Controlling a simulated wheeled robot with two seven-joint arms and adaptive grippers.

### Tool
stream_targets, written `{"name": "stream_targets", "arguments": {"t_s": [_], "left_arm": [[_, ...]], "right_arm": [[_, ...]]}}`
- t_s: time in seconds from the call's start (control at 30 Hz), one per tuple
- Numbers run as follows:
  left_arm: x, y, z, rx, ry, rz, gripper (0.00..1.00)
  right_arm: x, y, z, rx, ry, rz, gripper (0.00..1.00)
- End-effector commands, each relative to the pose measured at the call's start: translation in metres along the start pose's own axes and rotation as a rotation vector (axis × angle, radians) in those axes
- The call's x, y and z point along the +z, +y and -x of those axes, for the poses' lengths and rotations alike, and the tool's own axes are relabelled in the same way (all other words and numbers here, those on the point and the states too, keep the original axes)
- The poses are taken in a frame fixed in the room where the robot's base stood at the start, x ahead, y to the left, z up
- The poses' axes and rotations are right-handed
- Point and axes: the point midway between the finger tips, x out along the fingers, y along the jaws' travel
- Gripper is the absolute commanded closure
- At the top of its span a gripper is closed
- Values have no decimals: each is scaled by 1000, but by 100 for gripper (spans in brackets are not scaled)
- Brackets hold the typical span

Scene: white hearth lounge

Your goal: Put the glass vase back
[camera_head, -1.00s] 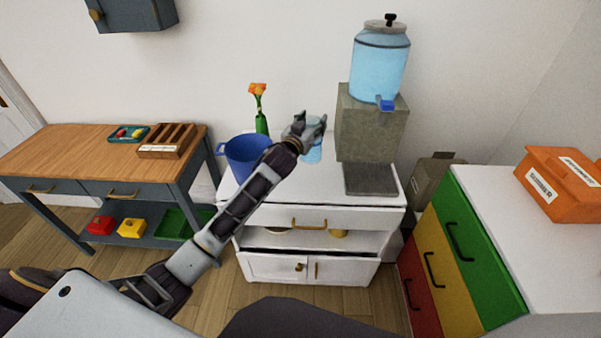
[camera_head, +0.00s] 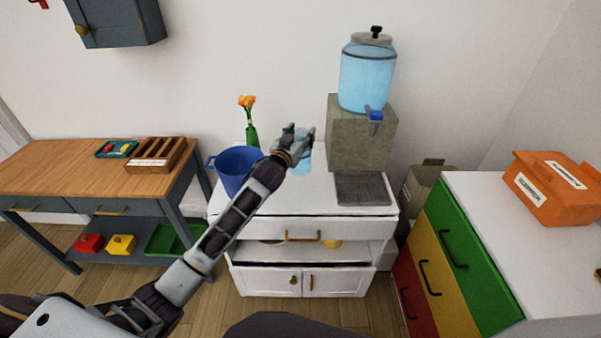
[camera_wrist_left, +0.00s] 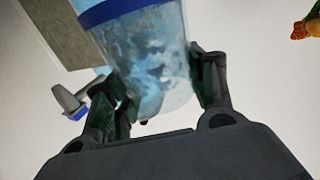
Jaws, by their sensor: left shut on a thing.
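The glass vase (camera_head: 301,165) is pale blue and see-through, just behind my left gripper in the head view. In the left wrist view the glass vase (camera_wrist_left: 150,60) has a dark blue rim and sits between the fingers. My left gripper (camera_head: 297,140) is shut on it, with one finger on each side in the wrist view (camera_wrist_left: 155,95). The vase is over the white cabinet (camera_head: 265,218); I cannot tell whether it touches the top. My right gripper is not in view.
A stone stand (camera_head: 357,140) with a water dispenser (camera_head: 367,75) and a grey tray (camera_head: 361,188) stand to the right. The cabinet's front top is clear.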

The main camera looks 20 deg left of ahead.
Motion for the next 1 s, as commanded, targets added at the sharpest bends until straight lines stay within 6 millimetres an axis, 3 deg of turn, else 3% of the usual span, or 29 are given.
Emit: {"name": "stream_targets", "arguments": {"t_s": [0.4,0.57,1.0], "left_arm": [[47,0,0,0,3,1,100],[53,0,0,1,5,1,100],[61,0,0,1,3,1,100]], "right_arm": [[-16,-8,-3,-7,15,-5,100],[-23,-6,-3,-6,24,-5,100],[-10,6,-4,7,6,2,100]]}}
